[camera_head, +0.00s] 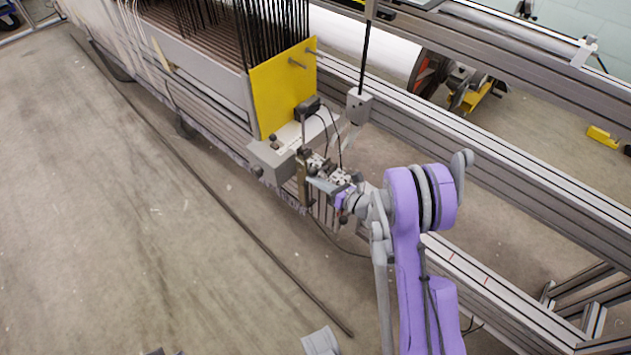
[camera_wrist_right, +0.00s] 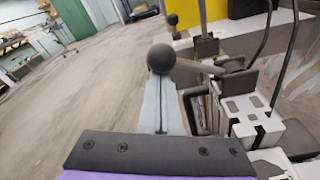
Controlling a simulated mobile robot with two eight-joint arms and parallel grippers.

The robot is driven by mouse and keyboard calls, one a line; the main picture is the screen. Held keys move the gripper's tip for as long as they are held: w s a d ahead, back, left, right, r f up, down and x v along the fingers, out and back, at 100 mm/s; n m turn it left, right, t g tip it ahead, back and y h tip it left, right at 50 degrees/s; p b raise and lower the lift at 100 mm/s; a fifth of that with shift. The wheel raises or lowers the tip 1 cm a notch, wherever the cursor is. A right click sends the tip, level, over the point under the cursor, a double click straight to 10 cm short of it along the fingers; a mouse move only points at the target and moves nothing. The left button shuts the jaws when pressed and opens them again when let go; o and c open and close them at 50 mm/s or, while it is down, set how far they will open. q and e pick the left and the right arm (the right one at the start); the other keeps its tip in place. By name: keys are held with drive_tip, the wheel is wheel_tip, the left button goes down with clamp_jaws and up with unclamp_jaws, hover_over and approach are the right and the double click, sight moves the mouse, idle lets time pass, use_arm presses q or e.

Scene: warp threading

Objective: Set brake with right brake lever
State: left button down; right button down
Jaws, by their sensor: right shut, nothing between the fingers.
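The right brake lever shows in the right wrist view as a grey rod ending in a black ball knob (camera_wrist_right: 161,58). The rod runs right from the knob towards the machine. My right gripper (camera_head: 309,162) is shut and empty, beside the grey end box below the yellow panel in the head view. In the right wrist view its grey fingers (camera_wrist_right: 163,100) point at the knob, with their tips just under it. I cannot tell whether they touch. In the head view I cannot pick out the lever clearly among the gripper parts.
The yellow panel (camera_head: 282,88) and grey end box (camera_head: 272,158) stand close to my right gripper. Black cables hang beside it. Aluminium beams (camera_head: 480,150) run along the right. The floor (camera_head: 110,230) at the left is clear except for a long dark strip.

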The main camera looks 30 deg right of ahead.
drive_tip(key=shift+r+m, duration=0.25)
drive_tip(key=shift+m, duration=0.05)
use_arm(q)
drive_tip(key=shift+f, duration=0.2)
use_arm(e)
drive_tip(key=w+d+r+m+y, duration=0.1)
drive_tip(key=w+d+r+m, duration=0.1)
drive_tip(key=d+r+m, duration=0.2)
drive_tip(key=shift+d+r, duration=0.9)
drive_tip(key=shift+d, duration=0.05)
drive_tip(key=shift+w+d, duration=0.15)
idle(0.3)
